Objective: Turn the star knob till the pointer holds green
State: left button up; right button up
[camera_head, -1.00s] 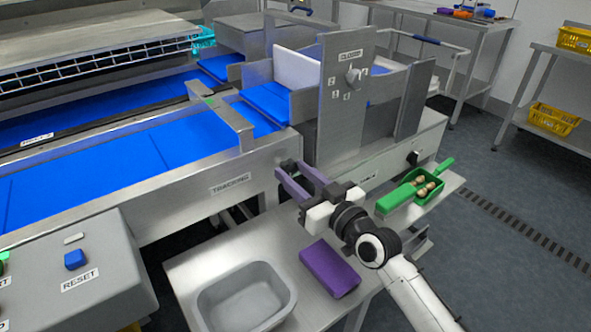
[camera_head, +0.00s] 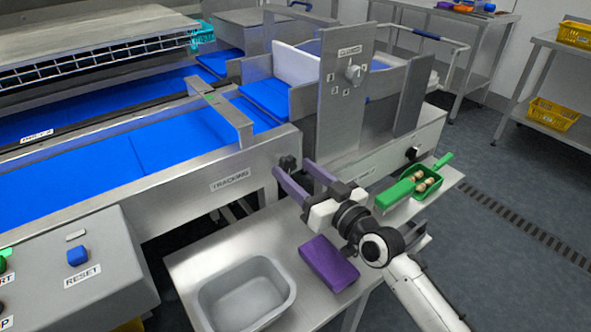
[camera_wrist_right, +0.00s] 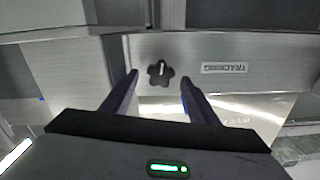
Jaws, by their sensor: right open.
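The dark star knob (camera_wrist_right: 160,72) is on the front metal panel, beside the TRACKING label (camera_wrist_right: 225,68). It also shows, small and dark, in the head view (camera_head: 288,163). My right gripper (camera_head: 292,168), with purple fingers, is open and faces the knob. In the right wrist view, the knob appears between the two fingertips of the right gripper (camera_wrist_right: 159,77), with a gap on each side. I see no contact, and the depth between tips and knob is hard to tell. My left gripper is not in view.
Below my right arm, a steel shelf (camera_head: 190,265) holds a grey tub (camera_head: 283,272) and a purple block (camera_head: 329,263). A green scoop (camera_head: 405,192) with brown pieces lies to the right. An upright panel (camera_head: 340,120) with a dial stands behind. A RESET control box (camera_head: 110,245) is at left.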

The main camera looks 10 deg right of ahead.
jog(key=v, duration=0.9)
jog(key=shift+s, duration=0.2)
